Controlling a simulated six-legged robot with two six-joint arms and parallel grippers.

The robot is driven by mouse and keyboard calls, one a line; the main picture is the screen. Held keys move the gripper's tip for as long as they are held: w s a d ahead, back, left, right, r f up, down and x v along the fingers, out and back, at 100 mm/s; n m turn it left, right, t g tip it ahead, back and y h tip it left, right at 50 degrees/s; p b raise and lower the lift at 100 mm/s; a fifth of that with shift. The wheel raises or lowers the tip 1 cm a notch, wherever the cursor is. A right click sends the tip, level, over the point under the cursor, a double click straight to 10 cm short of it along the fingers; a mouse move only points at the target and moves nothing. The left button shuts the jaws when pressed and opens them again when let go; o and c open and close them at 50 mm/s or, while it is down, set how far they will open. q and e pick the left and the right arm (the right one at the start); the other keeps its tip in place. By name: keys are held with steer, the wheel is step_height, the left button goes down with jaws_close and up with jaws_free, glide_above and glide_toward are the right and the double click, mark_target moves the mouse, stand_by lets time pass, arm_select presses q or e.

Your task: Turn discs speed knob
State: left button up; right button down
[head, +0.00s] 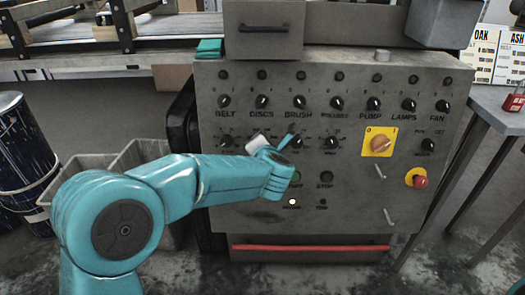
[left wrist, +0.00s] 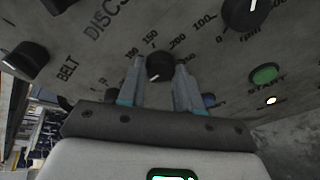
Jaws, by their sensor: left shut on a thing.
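The discs speed knob (left wrist: 160,66) is a round black knob on the grey panel, with a printed number scale around it and the DISCS label above left in the left wrist view. My left gripper (left wrist: 160,82) is shut on this knob, one finger on each side. A small pale mark shows on the knob's near edge. In the head view, my left gripper (head: 272,143) is at the panel's second knob row, below the DISCS switch (head: 261,102), and hides the knob. My right gripper is not in view.
On the control panel (head: 225,80), neighbouring speed knobs sit close on both sides, with the belt knob (head: 226,141) left and the brush knob (head: 298,142) right. A yellow-plated switch (head: 379,142) and red emergency button (head: 419,181) are farther right. The green START button (left wrist: 265,74) is near the gripper.

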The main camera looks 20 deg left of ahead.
arm_select(q)
steer(key=shift+a+f+n+h+b, duration=0.1)
steer(key=shift+n+h+b, duration=0.35)
steer(key=shift+n+b, duration=0.75)
steer(key=shift+f+n+h+b, duration=0.1)
steer(key=shift+n+h+b, duration=0.45)
steer(key=shift+n, duration=1.25)
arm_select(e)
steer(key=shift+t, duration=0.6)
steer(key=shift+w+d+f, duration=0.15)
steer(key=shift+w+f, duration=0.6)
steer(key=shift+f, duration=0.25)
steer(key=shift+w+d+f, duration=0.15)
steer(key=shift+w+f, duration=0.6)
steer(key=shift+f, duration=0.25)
arm_select(q)
steer(key=shift+r, duration=0.1)
steer(key=o, duration=1)
steer(key=shift+o, duration=0.2)
steer(key=shift+r, duration=0.1)
